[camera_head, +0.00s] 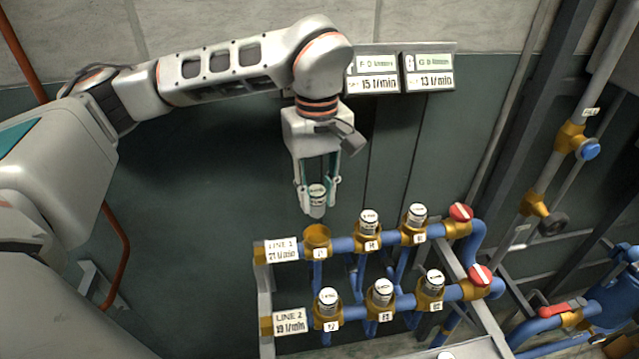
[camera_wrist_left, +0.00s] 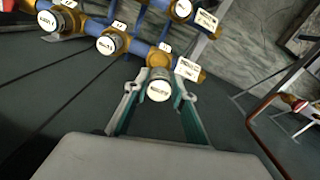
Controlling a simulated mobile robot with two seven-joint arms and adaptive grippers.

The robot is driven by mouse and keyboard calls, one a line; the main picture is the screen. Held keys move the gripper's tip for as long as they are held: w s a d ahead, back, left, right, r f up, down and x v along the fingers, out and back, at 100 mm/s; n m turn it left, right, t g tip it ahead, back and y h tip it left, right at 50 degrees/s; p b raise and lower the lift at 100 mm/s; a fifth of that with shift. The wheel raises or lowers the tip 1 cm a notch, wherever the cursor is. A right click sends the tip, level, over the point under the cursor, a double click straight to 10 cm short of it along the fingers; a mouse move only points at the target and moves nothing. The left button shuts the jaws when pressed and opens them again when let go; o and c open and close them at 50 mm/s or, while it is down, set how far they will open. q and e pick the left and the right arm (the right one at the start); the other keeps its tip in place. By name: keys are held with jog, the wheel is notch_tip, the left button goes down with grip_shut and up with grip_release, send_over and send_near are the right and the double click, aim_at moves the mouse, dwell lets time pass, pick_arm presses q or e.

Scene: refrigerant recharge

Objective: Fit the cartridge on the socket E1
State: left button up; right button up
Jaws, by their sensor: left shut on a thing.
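My left gripper (camera_head: 317,190) hangs fingers-down and is shut on a small metal cartridge (camera_head: 317,196) with a white labelled top. The cartridge is above and apart from an empty brass socket (camera_head: 317,236), the leftmost on the LINE 1 pipe. The tag under this socket is too small to read surely as E1. In the left wrist view the cartridge (camera_wrist_left: 159,91) sits between the two fingertips, with the brass socket (camera_wrist_left: 160,56) just beyond it, partly hidden. My right gripper is not in view.
Two capped cartridges (camera_head: 369,222) (camera_head: 416,215) stand on LINE 1, right of the empty socket. LINE 2 (camera_head: 290,321), in front, carries three more. Red valve knobs (camera_head: 460,212) (camera_head: 481,275) end both lines. Flow signs (camera_head: 429,72) hang on the wall behind. The left side is clear.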

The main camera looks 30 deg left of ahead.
aim_at(318, 215)
pick_arm(q)
notch_tip(318, 215, down, 2)
jog(key=shift+w+f, duration=0.1)
jog(key=shift+f, duration=0.05)
notch_tip(318, 215, down, 2)
jog(key=shift+f, duration=0.35)
jog(key=shift+f+b, duration=0.25)
jog(key=shift+b, duration=0.05)
jog(key=shift+r, duration=0.1)
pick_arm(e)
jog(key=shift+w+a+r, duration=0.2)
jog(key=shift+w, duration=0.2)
pick_arm(q)
jog(key=shift+f, duration=0.2)
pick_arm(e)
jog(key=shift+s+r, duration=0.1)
pick_arm(q)
jog(key=shift+f, duration=0.45)
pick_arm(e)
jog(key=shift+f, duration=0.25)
